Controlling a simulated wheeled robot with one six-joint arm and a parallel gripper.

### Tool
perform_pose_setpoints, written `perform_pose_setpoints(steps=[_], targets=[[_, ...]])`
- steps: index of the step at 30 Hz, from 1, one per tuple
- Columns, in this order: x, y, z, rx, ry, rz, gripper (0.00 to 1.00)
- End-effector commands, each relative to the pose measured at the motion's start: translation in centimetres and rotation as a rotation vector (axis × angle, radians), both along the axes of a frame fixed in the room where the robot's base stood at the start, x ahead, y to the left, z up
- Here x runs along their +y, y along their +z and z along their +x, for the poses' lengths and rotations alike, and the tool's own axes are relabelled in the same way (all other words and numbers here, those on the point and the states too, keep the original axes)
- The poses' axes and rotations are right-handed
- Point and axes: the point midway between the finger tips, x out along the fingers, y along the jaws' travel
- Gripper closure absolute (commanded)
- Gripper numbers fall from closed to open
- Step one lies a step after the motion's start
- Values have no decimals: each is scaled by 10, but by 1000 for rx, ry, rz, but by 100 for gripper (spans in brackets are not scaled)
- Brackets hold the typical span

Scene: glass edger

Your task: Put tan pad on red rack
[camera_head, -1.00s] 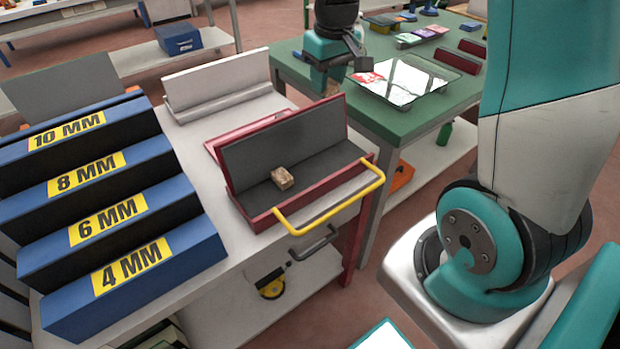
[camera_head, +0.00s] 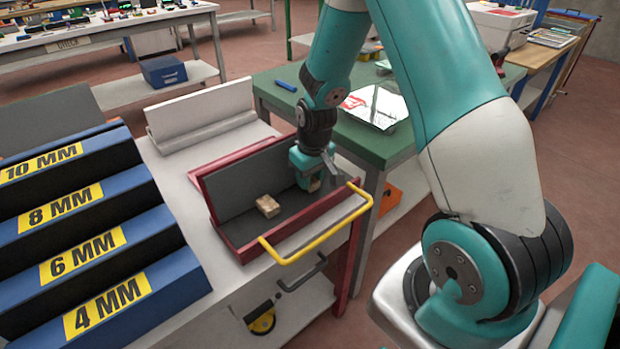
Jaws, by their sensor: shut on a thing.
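The red rack (camera_head: 242,247) is a dark red tray with a dark grey lining and a raised dark back, standing on the light bench. One tan pad (camera_head: 267,206) lies on its floor, left of my gripper. My gripper (camera_head: 314,184) is low over the right part of the rack, in front of the back panel. It is shut on a second tan pad (camera_head: 315,186), of which only a small bit shows between the fingers. I cannot tell whether this held pad touches the rack floor.
A yellow handle (camera_head: 318,246) juts out along the rack's front. Blue stepped racks marked in MM (camera_head: 150,300) stand at left. A light grey rack (camera_head: 203,128) stands behind.

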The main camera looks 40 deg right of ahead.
Motion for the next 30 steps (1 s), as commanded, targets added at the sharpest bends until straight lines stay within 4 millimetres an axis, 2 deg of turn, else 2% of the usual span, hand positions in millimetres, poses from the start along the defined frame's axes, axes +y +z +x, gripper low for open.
perform_pose_setpoints(steps=[11,12,15,24,27,30], targets=[[0,-6,0,-1,0,0,91],[0,-7,0,-1,0,0,64],[0,-6,0,-1,0,0,41],[0,-3,0,-1,0,0,40],[0,5,0,-3,0,-1,40],[0,23,-2,-5,0,-1,40]])
